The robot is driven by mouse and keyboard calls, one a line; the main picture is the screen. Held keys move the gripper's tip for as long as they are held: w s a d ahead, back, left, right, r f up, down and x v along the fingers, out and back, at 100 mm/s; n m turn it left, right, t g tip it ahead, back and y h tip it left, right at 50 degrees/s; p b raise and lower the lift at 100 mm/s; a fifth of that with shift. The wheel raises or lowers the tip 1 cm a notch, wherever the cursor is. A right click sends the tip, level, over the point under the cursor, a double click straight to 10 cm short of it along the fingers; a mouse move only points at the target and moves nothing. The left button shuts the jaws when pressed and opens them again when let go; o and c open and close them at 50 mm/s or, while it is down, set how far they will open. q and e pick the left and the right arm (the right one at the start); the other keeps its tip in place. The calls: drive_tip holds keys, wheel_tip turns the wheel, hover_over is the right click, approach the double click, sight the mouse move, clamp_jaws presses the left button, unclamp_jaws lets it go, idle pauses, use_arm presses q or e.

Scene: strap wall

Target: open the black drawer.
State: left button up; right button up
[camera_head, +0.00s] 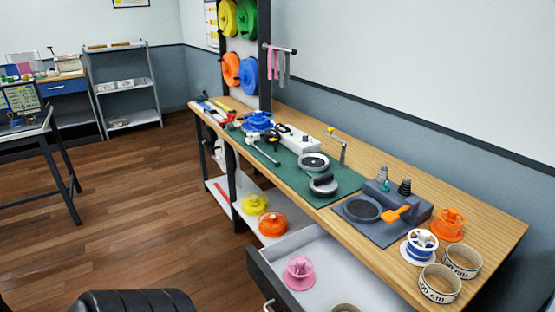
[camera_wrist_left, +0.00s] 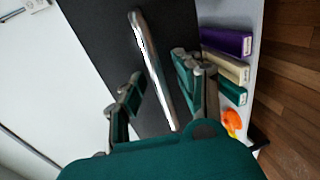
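The black drawer's dark front (camera_head: 278,285) shows at the bottom of the head view, under the workbench. The drawer stands pulled out, with its pale inside (camera_head: 335,265) in sight and a pink spool (camera_head: 298,272) in it. In the left wrist view the dark front (camera_wrist_left: 95,35) carries a long silver handle (camera_wrist_left: 152,68). My left gripper (camera_wrist_left: 160,90) has its fingers apart, one on each side of the handle. I see no clear grip on it. My right gripper is in neither view.
The workbench top (camera_head: 480,225) holds tools, spools and tape rolls. A lower shelf with yellow and orange spools (camera_head: 273,223) lies beside the drawer. The left wrist view shows purple, beige and green boxes (camera_wrist_left: 225,41) beside the front. The wood floor (camera_head: 130,215) is open at left.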

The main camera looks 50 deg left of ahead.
use_arm(q)
drive_tip(key=v, duration=1.2)
idle(0.3)
drive_tip(key=s+d+f+m+g, duration=0.1)
drive_tip(key=s+f+m+g, duration=0.15)
drive_tip(key=f, duration=0.55)
drive_tip(key=s+d+f+m+g+y, duration=0.1)
drive_tip(key=s+d+f+m+g, duration=0.2)
drive_tip(key=f, duration=0.5)
drive_tip(key=s+f+m+g, duration=0.15)
drive_tip(key=f+m, duration=0.25)
drive_tip(key=f, duration=0.4)
drive_tip(key=s+d+f+m+g, duration=0.7)
drive_tip(key=d+f+m, duration=0.3)
drive_tip(key=d+f, duration=0.1)
drive_tip(key=shift+s+d+f+g, duration=0.25)
drive_tip(key=shift+s+d+g, duration=0.1)
drive_tip(key=shift+d, duration=0.4)
